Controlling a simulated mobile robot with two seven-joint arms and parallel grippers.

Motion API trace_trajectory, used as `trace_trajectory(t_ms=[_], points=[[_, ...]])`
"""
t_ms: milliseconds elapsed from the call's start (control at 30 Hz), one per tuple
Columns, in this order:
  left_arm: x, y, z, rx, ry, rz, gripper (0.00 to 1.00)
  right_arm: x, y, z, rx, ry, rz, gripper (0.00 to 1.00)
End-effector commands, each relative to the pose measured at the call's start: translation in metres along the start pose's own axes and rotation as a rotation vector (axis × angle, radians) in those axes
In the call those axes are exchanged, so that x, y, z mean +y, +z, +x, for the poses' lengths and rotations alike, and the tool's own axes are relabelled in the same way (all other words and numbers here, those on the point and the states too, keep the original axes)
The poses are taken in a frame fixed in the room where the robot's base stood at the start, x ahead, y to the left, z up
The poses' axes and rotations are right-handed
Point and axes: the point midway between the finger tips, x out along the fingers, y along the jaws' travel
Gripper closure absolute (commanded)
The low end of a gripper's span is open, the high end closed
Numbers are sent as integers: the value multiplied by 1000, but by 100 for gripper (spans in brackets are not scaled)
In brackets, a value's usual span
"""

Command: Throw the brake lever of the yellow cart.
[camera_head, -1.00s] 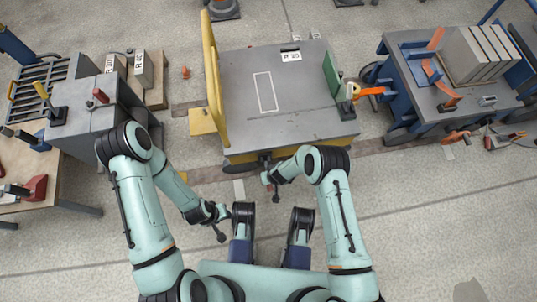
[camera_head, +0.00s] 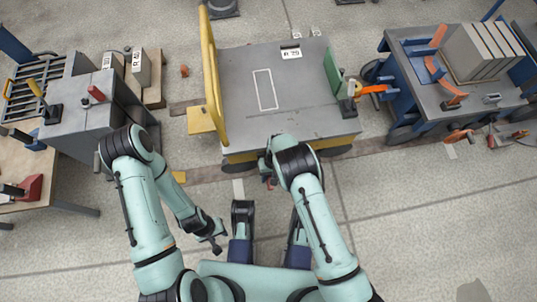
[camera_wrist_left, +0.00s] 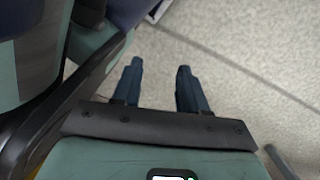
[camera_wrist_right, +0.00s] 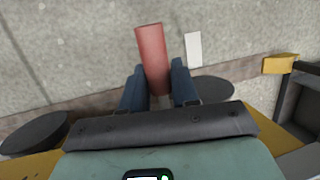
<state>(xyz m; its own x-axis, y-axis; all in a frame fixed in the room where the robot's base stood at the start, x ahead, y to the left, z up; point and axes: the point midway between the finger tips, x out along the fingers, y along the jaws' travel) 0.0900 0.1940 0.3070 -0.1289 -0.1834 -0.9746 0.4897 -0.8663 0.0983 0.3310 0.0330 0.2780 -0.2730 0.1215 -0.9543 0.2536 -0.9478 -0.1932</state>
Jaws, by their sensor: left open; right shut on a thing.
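The yellow cart (camera_head: 235,165) has a grey deck (camera_head: 295,95) and stands ahead of me. A red lever handle (camera_wrist_right: 152,55) sticks out from the cart's near side, low down. My right gripper (camera_wrist_right: 159,80) is shut on this handle, one finger on each side. In the head view a small bit of red (camera_head: 270,183) shows below the right wrist, and the right arm hides most of the lever and gripper. My left gripper (camera_wrist_left: 160,80) is open and empty over bare floor, left of my base.
A grey cabinet (camera_head: 82,125) with a red-topped lever stands at the left. A blue-framed cart (camera_head: 465,115) with an orange clamp and panels stands at the right. The floor between me and the yellow cart is clear.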

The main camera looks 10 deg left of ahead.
Motion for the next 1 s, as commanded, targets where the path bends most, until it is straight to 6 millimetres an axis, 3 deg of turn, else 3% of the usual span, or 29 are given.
trace_trajectory(t_ms=[333, 367, 400, 767, 1000], points=[[0, 0, 0, 1, 1, 1, 57, 0, 1, 1, -6, -1, 0, 100], [0, 0, 0, 1, 1, 1, 57, 0, 1, 1, -6, -1, 0, 64], [0, 0, 0, 1, 1, 1, 57, 0, 1, 1, -6, -1, 0, 51], [1, -1, -1, 5, 2, 2, 57, 0, 0, -4, -2, -2, 0, 51], [14, -15, -14, 64, 28, 21, 57, -1, 0, -44, 1, -3, 0, 51]])
